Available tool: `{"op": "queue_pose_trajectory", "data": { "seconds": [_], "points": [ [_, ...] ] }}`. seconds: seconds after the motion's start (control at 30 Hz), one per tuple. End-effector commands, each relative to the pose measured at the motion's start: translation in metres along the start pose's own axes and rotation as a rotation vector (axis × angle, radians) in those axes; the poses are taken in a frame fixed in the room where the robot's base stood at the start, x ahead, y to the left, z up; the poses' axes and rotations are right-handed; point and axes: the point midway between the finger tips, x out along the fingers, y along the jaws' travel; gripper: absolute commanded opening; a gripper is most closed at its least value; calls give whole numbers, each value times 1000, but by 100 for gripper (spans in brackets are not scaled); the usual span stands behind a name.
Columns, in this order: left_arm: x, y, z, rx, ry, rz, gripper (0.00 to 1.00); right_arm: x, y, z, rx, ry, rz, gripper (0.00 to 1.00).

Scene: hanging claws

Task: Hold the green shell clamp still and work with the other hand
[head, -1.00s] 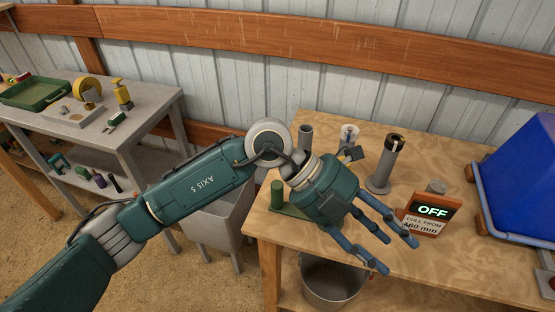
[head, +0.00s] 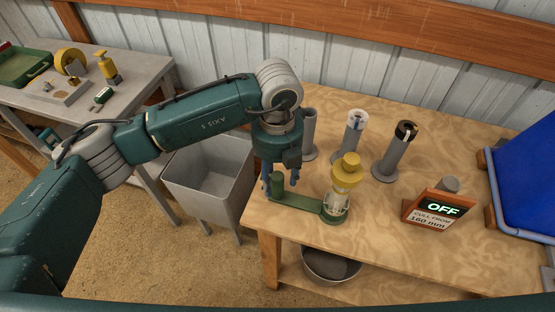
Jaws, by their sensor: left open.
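The green shell clamp (head: 300,202) lies on the wooden table near its front left edge. It has an upright green post at its left end and a green ring at its right end. A pale piece with a yellow knobbed top (head: 346,170) stands upright at the ring end. My left gripper (head: 280,186) points down over the post, with its blue fingers open on either side of it. I cannot tell whether the fingers touch the post. My right gripper is not in view.
Several grey tubes stand behind the clamp, one of them (head: 394,152) dark-topped. A metal bucket (head: 330,266) sits below the table's front edge. A grey tub (head: 208,172) stands left.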

Motion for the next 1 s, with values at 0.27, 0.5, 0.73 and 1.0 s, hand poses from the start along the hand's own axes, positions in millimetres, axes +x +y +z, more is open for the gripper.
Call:
{"op": "queue_pose_trajectory", "data": {
  "seconds": [0.27,0.5,0.73,1.0],
  "points": [
    [40,-1,0,-1,3,-2,48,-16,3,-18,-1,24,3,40],
    [52,-1,0,1,0,-2,48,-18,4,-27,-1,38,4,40],
    [53,-1,0,1,0,-2,44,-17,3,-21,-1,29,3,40],
    [52,-1,0,1,0,-3,0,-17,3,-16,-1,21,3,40]
  ]
}}
